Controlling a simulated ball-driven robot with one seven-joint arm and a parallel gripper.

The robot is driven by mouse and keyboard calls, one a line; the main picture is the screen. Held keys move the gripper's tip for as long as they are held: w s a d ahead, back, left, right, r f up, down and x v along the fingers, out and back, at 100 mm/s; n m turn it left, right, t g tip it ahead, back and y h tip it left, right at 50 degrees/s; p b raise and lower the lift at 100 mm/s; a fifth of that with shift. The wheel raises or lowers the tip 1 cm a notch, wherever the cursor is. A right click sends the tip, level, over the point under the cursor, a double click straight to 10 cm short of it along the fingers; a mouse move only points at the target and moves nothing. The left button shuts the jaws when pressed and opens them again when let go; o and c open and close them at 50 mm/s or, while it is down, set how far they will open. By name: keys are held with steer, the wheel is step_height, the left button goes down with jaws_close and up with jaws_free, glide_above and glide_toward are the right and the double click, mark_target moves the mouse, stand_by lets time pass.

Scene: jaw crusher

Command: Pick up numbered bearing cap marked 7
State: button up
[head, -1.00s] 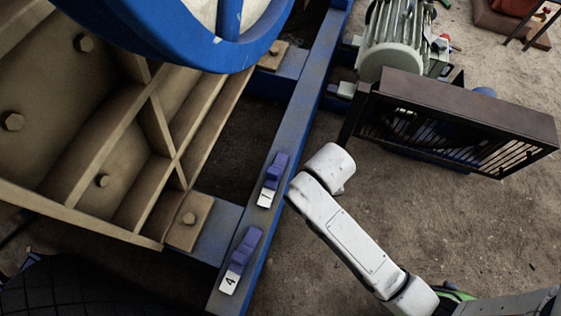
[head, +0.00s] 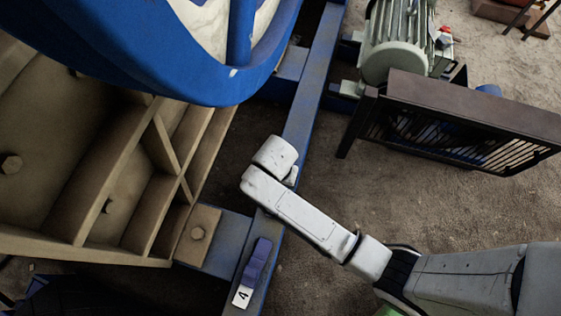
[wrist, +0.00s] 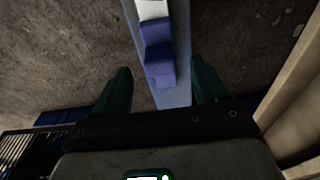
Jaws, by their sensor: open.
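A blue bearing cap (wrist: 157,55) with a white end face (wrist: 151,10) lies on the blue beam (wrist: 172,98) in the wrist view. No number on it can be read there. My gripper (wrist: 161,68) is open, with its dark green fingers on either side of the beam and apart from the cap. No 7 is legible.
The tan ribbed crusher body (head: 100,170) stands left of the beam, with a blue wheel (head: 190,75) above it. A motor (head: 395,50) and a dark slatted guard (head: 465,115) stand at the upper right. Bare ground (head: 430,205) is clear below the guard.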

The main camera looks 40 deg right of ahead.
steer(key=f+b, duration=0.2)
steer(key=f, duration=0.1)
steer(key=d+f+b, duration=0.1)
steer(key=shift+w+f, duration=0.25)
steer(key=shift+f, duration=0.15)
steer(key=shift+r, duration=0.1)
steer(key=shift+c, duration=0.2)
jaws_close()
